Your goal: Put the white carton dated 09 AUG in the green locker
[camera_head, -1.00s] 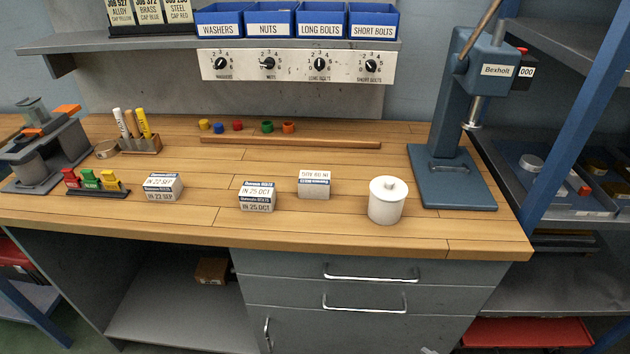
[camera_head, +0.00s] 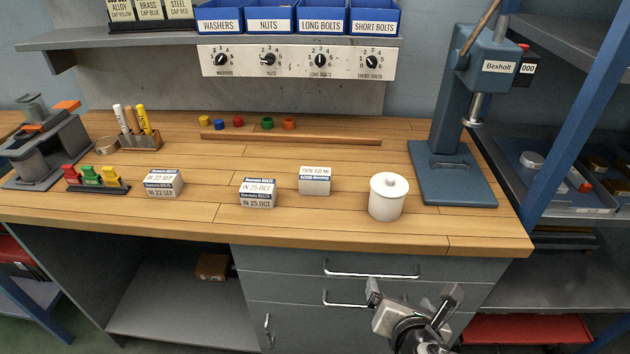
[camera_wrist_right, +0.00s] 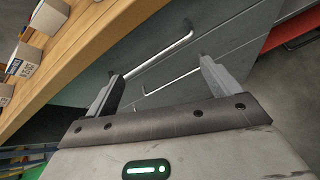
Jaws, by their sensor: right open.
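The white carton dated 09 AUG (camera_head: 314,181) stands on the wooden bench in the head view, its printed top reading upside down, left of a white lidded pot. My right gripper (camera_head: 412,294) is open and empty, low in front of the bench drawers and well apart from the carton. Its two spread fingers show in the right wrist view (camera_wrist_right: 163,85) with nothing between them. Some white objects show at that view's left edge; I cannot tell which is the 09 AUG carton. My left gripper is not in view. I see no green locker.
Similar cartons dated 25 OCT (camera_head: 258,193) and 22 SEP (camera_head: 163,184) stand to the left. The white pot (camera_head: 388,197) stands close on the right, before the blue press (camera_head: 455,175). Drawer handles (camera_head: 372,274) stick out below the bench edge.

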